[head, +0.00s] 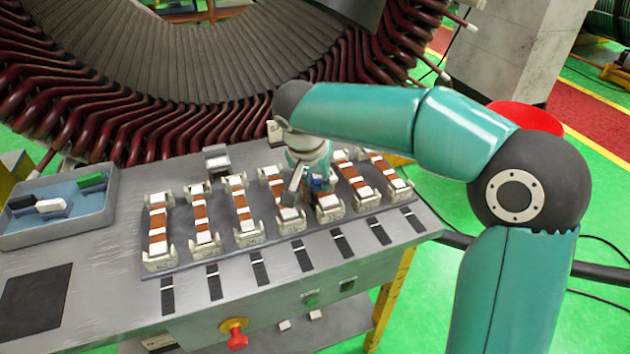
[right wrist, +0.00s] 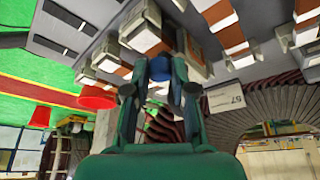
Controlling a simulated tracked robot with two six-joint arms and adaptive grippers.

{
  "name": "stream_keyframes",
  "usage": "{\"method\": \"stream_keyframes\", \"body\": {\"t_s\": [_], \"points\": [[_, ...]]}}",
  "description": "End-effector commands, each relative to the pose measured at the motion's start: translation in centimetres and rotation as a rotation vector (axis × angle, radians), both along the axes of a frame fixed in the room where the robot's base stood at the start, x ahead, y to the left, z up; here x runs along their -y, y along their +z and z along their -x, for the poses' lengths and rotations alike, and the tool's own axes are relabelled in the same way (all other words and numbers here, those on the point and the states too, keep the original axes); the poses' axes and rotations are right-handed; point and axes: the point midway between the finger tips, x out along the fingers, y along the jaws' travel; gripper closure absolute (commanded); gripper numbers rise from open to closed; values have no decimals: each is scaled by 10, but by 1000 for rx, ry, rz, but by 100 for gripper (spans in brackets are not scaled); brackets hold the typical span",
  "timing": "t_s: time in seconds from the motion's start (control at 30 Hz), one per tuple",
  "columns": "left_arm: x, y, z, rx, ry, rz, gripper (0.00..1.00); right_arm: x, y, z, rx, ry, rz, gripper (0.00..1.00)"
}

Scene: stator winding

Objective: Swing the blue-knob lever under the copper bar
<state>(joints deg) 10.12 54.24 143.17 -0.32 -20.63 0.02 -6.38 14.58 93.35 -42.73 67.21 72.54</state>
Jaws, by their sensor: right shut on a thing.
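Several copper bars (head: 201,210) lie in white holders in a row on the table. My right gripper (head: 309,188) points down over the row, right of its middle. The blue knob (head: 320,184) shows beside its fingers. In the right wrist view the blue knob (right wrist: 159,86) sits between the two fingers of my right gripper (right wrist: 159,76), which is shut on it. The lever below the knob is mostly hidden by the fingers, so its angle to the copper bar cannot be told. My left gripper is not in view.
The large stator (head: 190,60) with dark red coil ends stands close behind the row. A blue-grey tray (head: 30,238) with black, white and green pieces is at left. A red stop button (head: 237,339) is on the table front. The table's left part is mostly free.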

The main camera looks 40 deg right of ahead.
Motion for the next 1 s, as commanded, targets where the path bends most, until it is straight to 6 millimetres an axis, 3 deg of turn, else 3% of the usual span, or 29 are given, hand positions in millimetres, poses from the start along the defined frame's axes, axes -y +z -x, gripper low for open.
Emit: {"method": "stream_keyframes", "body": {"t_s": [0.47, 1.0], "points": [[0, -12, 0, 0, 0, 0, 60, 19, 1, 0, 5, 390, 1, 100], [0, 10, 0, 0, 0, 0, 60, 38, 4, -10, 6, 890, -1, 100]]}}
